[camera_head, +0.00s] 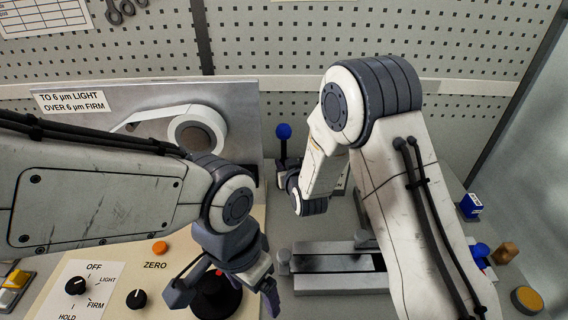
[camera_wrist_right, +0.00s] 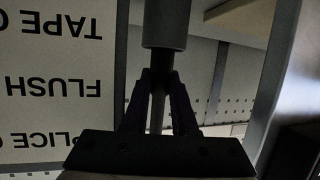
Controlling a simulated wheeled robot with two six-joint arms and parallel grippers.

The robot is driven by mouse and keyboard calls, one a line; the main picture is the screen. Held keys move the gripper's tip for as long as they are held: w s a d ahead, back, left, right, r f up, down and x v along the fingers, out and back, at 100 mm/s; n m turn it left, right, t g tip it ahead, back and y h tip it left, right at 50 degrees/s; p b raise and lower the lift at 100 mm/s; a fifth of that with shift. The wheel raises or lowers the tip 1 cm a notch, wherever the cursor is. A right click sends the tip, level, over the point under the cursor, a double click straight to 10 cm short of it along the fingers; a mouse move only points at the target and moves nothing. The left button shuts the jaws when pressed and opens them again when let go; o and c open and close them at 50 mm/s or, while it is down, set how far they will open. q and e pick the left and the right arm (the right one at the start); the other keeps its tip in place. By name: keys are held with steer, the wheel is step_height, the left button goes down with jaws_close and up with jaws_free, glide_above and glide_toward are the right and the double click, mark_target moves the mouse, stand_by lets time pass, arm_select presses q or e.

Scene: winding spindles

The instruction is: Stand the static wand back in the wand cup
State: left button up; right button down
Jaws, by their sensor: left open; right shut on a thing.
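My right gripper (camera_wrist_right: 160,85) is shut on a thin dark rod (camera_wrist_right: 157,112). A thicker grey cylinder (camera_wrist_right: 165,25) is in line with it at the top of the right wrist view. This looks like the static wand, but most of it is out of frame. My left gripper (camera_head: 222,292) is open, low over a round black knob (camera_head: 214,300) on the control panel, a finger to each side. I cannot make out the wand cup.
A grey metal rail fixture (camera_head: 335,262) lies below that wrist. A blue block (camera_head: 470,205), a wooden peg (camera_head: 504,253) and a yellow-topped disc (camera_head: 527,298) are at the right. A pegboard (camera_head: 270,40) closes the back.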

steer(key=shift+f, duration=0.15)
steer(key=c, duration=0.6)
jaws_free()
steer(key=shift+w+d, duration=0.1)
steer(key=shift+d, duration=0.05)
steer(key=b+v, duration=0.1)
steer(key=v, duration=0.9)
steer(key=shift+s+b, duration=0.35)
steer(key=shift+b, duration=0.05)
